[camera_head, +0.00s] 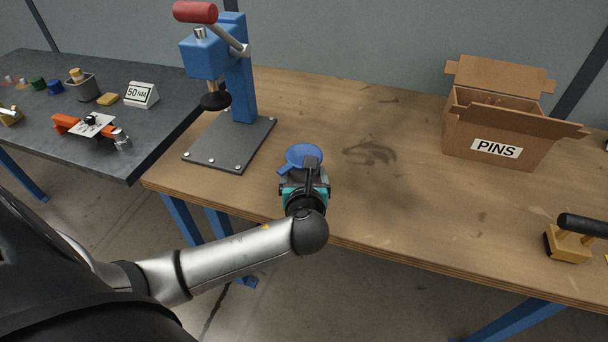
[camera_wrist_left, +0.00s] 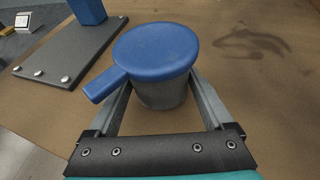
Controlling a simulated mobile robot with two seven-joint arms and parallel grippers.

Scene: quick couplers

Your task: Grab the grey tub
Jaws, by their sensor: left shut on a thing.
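The grey tub with a blue lid (camera_head: 301,153) stands on the wooden bench, just right of the press base. In the left wrist view the tub's grey body (camera_wrist_left: 163,94) shows below the lid, whose blue tab points to the lower left. My left gripper (camera_head: 306,170) reaches over the bench's front edge and is shut on the tub, with one finger on each side of its body. The tub looks upright. Its underside is hidden, so I cannot tell whether it touches the bench. My right gripper is not in view.
A blue press (camera_head: 240,75) with a dark base plate (camera_head: 215,150) stands close to the left. A cardboard PINS box (camera_head: 495,125) is at the back right, and a yellow, black-handled tool (camera_head: 570,244) is at the front right. The bench's middle is clear.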

